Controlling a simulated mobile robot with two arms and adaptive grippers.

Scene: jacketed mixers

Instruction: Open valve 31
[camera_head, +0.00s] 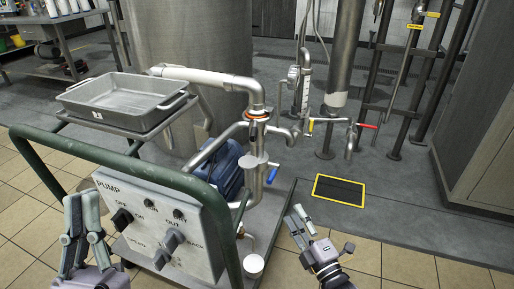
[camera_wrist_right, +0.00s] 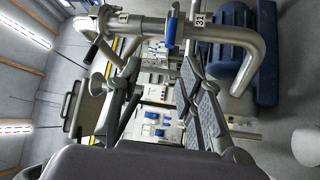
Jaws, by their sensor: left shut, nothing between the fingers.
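A label reading 31 shows on a steel pipe (camera_wrist_right: 232,35) in the right wrist view. A blue valve handle (camera_wrist_right: 170,30) sits on the same pipe assembly, just left of that label. In the head view a blue handle (camera_head: 272,175) hangs at the pump's pipework, right of the pump cart. My right gripper (camera_head: 298,214) is below and right of that handle, apart from it. In the right wrist view its two fingers (camera_wrist_right: 160,85) are spread with nothing between them. My left gripper (camera_head: 82,208) is shut and empty, in front of the cart's left side.
The pump cart has a green rail (camera_head: 130,163) and a control panel (camera_head: 155,225) with black knobs. A metal tray (camera_head: 122,100) stands on it. A red-handled valve (camera_head: 368,126) and a yellow-edged floor plate (camera_head: 339,190) are to the right. Floor in the right foreground is clear.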

